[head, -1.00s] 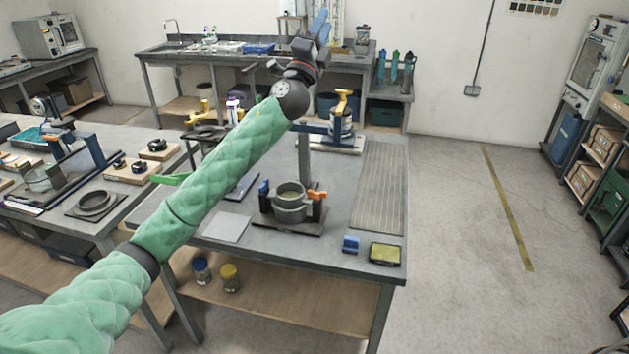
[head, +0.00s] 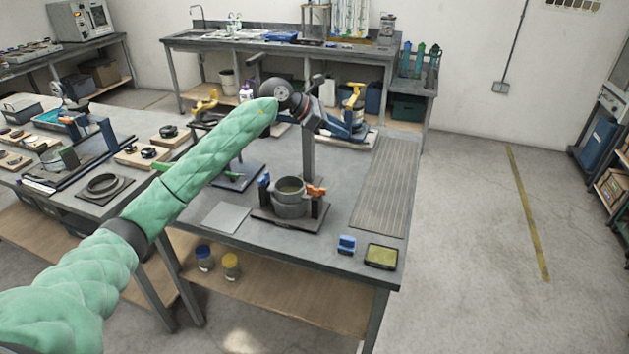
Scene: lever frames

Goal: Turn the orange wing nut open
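The orange wing nut (head: 316,190) sits on the right post of a small clamp fixture on the near bench. A round grey pot (head: 290,194) stands in the middle of this fixture, and a blue part (head: 264,181) tops the left post. My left gripper (head: 336,127) is at the end of the green-sleeved arm, above and behind the fixture in the picture, apart from the wing nut. Its dark body overlaps a blue and yellow device behind it, so its fingers are hard to make out. My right gripper is out of view.
The near bench (head: 225,247) also bears a flat grey plate (head: 227,217), a blue block (head: 346,244), a yellow-topped tray (head: 381,256) and a ribbed mat (head: 385,195). The yellow-handled device (head: 355,98) stands behind the fixture. A grey post rises behind the pot.

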